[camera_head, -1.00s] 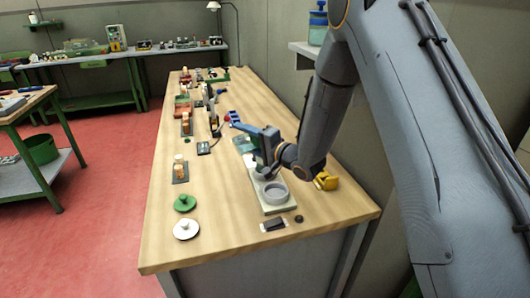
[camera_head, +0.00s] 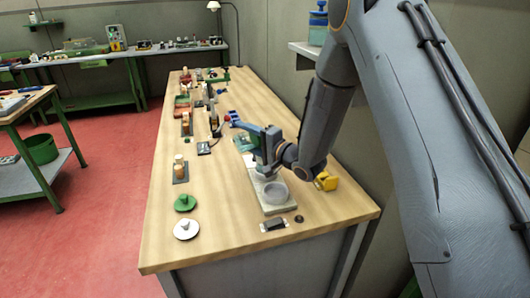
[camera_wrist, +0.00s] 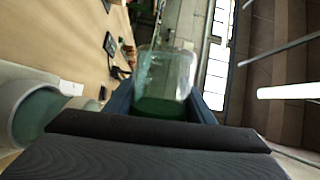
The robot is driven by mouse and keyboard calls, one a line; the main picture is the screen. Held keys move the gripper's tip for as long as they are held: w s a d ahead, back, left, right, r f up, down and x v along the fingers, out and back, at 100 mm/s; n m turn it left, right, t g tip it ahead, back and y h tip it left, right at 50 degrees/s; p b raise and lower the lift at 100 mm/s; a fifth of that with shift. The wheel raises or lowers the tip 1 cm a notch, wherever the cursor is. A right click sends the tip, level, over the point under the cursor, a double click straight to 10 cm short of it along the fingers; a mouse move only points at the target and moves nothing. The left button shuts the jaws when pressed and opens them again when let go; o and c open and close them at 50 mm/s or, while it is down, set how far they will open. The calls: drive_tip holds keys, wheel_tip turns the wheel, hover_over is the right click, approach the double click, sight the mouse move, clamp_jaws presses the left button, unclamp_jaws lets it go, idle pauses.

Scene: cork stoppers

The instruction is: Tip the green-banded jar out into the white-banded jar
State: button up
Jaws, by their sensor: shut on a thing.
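My gripper (camera_head: 268,158) is above the right part of the bench. It is shut on the green-banded jar (camera_wrist: 165,80), a clear jar with green at its lower part in the wrist view. The wrist view is rolled far over, with the bench at left, and the held jar looks strongly tilted. The white-banded jar (camera_head: 276,193) stands open on a pale board (camera_head: 275,209), just below and in front of my gripper. It also shows at the left edge of the wrist view (camera_wrist: 14,105), apart from the held jar. I cannot make out the contents of either jar.
A green lid (camera_head: 185,203) and a white lid (camera_head: 186,229) lie at the left on the bench (camera_head: 225,255). A yellow object (camera_head: 327,182) is right of my gripper. A small dark block (camera_head: 273,225) lies before the board.

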drive_tip(key=shift+w+d+r+m, duration=0.15)
drive_tip(key=shift+r+m, duration=0.15)
drive_tip(key=shift+m, duration=0.2)
idle(0.5)
